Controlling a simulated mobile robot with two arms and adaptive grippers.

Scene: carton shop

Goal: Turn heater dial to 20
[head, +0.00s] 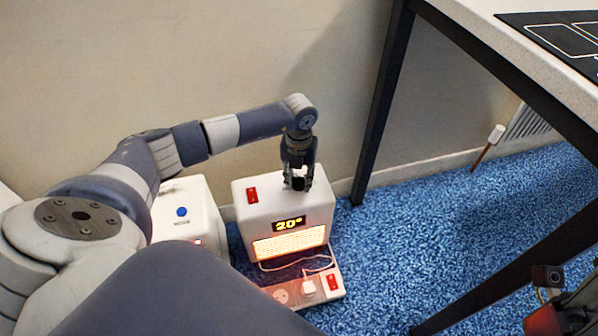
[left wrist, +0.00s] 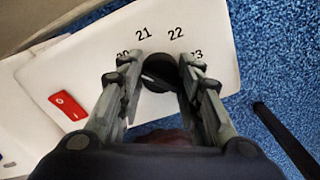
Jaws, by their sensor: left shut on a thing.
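The heater (head: 243,222) is a white box on the blue carpet by the wall. Its lit display (head: 288,224) reads 20°, and the grille below it glows. My left gripper (head: 298,184) reaches down onto the heater's top and is shut on the black dial. In the left wrist view the dial (left wrist: 158,72) sits between the two fingers (left wrist: 160,82). Printed numbers 21 and 22 show beyond the dial, while 20 and 23 are partly covered by the fingers.
A red rocker switch (head: 252,195) is on the heater's top. A power strip (head: 331,295) with a plug (head: 308,287) lies in front. A white box with a blue button (head: 182,211) stands left. A table leg (head: 383,105) rises at right.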

